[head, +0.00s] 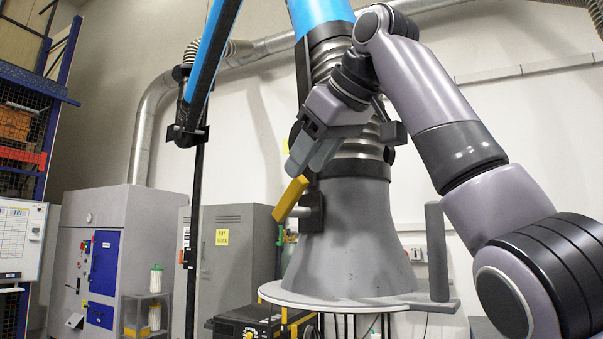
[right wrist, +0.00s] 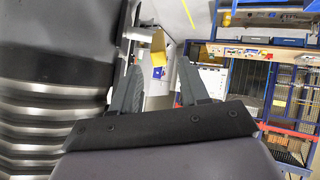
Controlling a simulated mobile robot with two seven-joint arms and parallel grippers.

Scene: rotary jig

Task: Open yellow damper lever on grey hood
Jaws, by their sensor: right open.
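The grey cone-shaped hood (head: 345,240) hangs from a ribbed duct in the middle of the head view; its dark side also fills the left of the right wrist view (right wrist: 60,50). The yellow damper lever (head: 290,199) sticks out from a dark pivot on the hood's upper left side and slants, upper end to the right. My right gripper (head: 305,168) is just above the lever, fingers pointing down. In the right wrist view the lever (right wrist: 158,48) shows beyond and between the open fingers (right wrist: 159,70), which hold nothing. My left gripper is not in view.
A round grey plate (head: 285,296) lies under the hood, with an upright grey handle (head: 437,250) at its right. A blue support arm (head: 212,45) and black pole stand left of the hood. Grey cabinets (head: 235,250) stand behind. Free air lies left of the lever.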

